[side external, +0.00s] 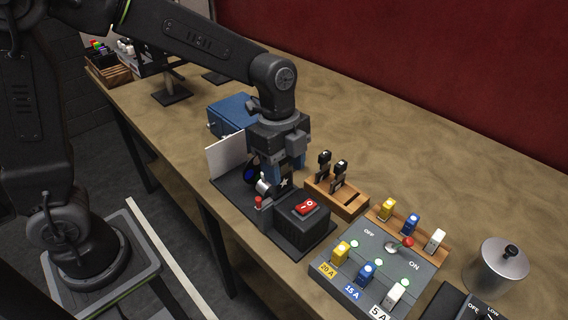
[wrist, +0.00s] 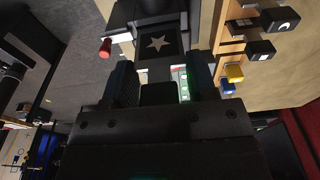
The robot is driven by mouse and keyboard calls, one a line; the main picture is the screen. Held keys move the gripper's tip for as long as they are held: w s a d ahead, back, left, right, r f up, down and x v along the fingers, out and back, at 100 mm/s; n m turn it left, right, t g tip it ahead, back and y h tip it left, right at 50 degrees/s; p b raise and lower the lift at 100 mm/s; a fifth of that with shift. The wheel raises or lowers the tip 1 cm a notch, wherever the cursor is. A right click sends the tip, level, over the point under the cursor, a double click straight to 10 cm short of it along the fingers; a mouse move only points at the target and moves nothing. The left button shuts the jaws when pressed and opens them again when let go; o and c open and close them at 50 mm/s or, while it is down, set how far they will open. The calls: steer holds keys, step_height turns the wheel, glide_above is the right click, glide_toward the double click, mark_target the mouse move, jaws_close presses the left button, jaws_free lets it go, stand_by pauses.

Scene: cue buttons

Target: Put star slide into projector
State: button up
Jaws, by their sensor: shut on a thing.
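The star slide (wrist: 158,42) is a dark square with a white star, standing out beyond the fingertips in the wrist view. Its star (side external: 284,183) also shows small in the side view. My gripper (side external: 284,168) points down and is shut on the slide; in the wrist view its two fingers (wrist: 161,78) stand on either side of the slide's dark handle. The projector (side external: 302,222) is a black box with a red rocker switch, on a dark base. The slide is low over the projector, just behind the switch housing. I cannot tell whether its lower edge is in the slot.
A wooden rack (side external: 345,202) holding two other dark slides (side external: 323,163) stands close right of my gripper. A white screen (side external: 225,156) and a blue box (side external: 234,112) are behind. A fuse panel (side external: 378,262) and a metal pot (side external: 498,266) are to the right.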

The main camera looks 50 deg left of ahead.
mark_target(284, 184)
steer(key=shift+f, duration=2.15)
stand_by(0.7)
steer(key=o, duration=1.2)
steer(key=shift+c, duration=0.2)
steer(key=shift+r, duration=3.55)
steer(key=s+a+r+n+t, duration=0.2)
steer(key=s+a+r+n, duration=0.1)
steer(key=s+a+n, duration=0.2)
steer(key=s+a+r+n+t+y, duration=0.1)
steer(key=s+a+r+n+t, duration=0.2)
steer(key=s+n, duration=0.6)
steer(key=a+n, duration=0.2)
steer(key=n, duration=0.2)
steer(key=shift+s+t, duration=0.3)
steer(key=shift+s, duration=0.05)
